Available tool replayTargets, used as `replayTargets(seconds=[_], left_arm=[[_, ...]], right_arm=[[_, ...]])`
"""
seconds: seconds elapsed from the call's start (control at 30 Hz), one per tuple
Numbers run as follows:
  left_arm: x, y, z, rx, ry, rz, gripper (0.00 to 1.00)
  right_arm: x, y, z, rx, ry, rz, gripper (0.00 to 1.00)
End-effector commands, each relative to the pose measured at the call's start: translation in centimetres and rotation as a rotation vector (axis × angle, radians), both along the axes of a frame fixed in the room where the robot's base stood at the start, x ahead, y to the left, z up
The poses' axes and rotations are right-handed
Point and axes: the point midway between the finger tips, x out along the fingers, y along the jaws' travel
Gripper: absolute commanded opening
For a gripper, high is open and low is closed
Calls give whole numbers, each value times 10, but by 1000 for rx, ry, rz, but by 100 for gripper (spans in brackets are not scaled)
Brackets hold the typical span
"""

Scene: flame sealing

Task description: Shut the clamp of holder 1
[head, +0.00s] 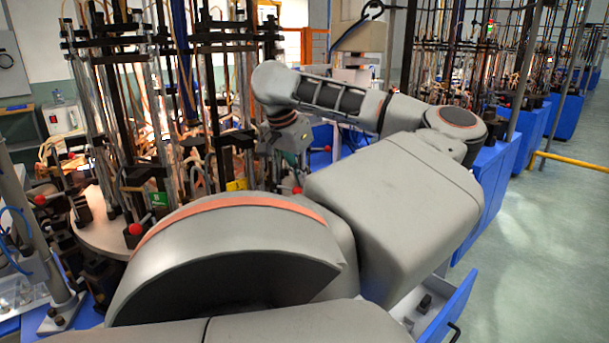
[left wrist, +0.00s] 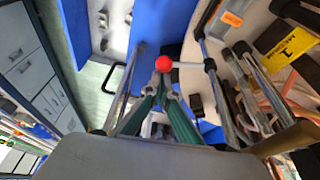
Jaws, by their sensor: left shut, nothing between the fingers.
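The yellow label (head: 237,184) of holder 1 shows low on the machine in the head view. In the left wrist view this label (left wrist: 293,42) reads 1. The clamp's lever ends in a red ball (left wrist: 165,63), with a pale rod running right from it toward the holder. The red ball (head: 297,190) also shows in the head view, just below my left gripper (head: 294,170). My left gripper (left wrist: 164,85) is shut and empty, its green-sided fingers together right at the ball. I cannot tell whether they touch it. The clamp jaws are not clearly visible.
Vertical rods and tubes of the machine crowd around the gripper. Another red-ball lever (head: 135,229) and a green label (head: 159,199) are to the left. An open drawer (head: 448,309) juts out at the lower right. The floor (head: 535,250) at right is clear.

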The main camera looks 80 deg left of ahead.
Motion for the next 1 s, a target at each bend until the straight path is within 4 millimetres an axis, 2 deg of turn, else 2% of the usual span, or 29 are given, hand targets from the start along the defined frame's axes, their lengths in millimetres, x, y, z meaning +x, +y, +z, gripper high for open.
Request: replayTargets(seconds=[0.33, 1.0], left_arm=[[-10, -15, 0, 0, -3, -245, 0], [-16, -21, 0, -1, 2, -235, 0]], right_arm=[[2, 1, 6, 2, -8, 0, 40], [0, 0, 0, -1, 1, -1, 40]])
